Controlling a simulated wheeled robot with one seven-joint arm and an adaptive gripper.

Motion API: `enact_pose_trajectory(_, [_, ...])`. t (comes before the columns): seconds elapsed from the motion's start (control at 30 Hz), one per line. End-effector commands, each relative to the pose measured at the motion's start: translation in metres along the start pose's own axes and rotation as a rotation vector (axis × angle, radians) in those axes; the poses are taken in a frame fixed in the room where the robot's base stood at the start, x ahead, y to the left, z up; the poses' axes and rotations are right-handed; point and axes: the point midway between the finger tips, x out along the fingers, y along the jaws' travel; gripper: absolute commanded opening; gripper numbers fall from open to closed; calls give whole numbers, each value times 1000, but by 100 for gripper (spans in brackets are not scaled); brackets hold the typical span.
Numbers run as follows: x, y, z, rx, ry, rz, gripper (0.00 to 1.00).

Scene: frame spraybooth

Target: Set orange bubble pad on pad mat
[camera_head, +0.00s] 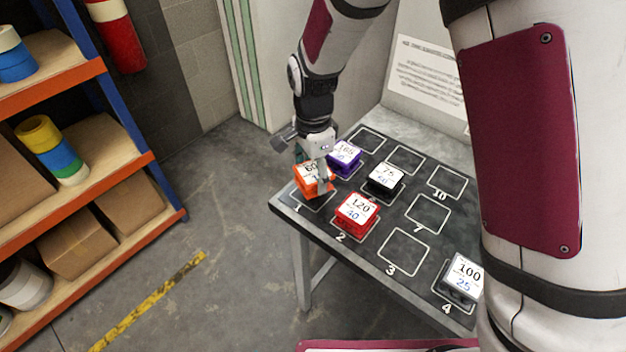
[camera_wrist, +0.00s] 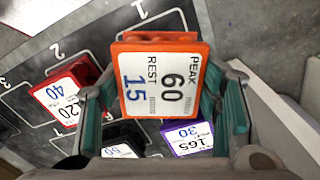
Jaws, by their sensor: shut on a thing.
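The orange bubble pad (camera_head: 308,186) has a white label on top, reading PEAK 60, REST 15 in the wrist view (camera_wrist: 160,85). My gripper (camera_head: 317,176) is shut on it, with a green-lined finger on each side in the wrist view (camera_wrist: 163,108). The pad is at the near left corner of the dark pad mat (camera_head: 387,224), over the white-outlined square 1 (camera_head: 318,207). Part of that square's outline shows past the pad. I cannot tell whether its underside touches the mat.
On the mat, a red pad (camera_head: 355,213) stands on square 2, a purple pad (camera_head: 345,158) and a black pad (camera_head: 385,180) behind, and a grey pad (camera_head: 462,279) on square 4. Square 3 (camera_head: 405,252) and square 7 (camera_head: 428,214) are empty. An orange shelf (camera_head: 110,180) stands left.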

Motion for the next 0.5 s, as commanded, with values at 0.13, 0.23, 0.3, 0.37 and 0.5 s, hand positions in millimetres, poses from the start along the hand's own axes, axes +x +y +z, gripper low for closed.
enact_pose_trajectory(0.13, [22,1,0,1,0,3,30])
enact_pose_trajectory(0.23, [30,0,0,1,0,1,30])
enact_pose_trajectory(0.3, [30,0,0,1,0,-1,30])
enact_pose_trajectory(0.37, [30,0,0,1,0,-1,30])
enact_pose_trajectory(0.5, [31,0,0,0,0,0,30])
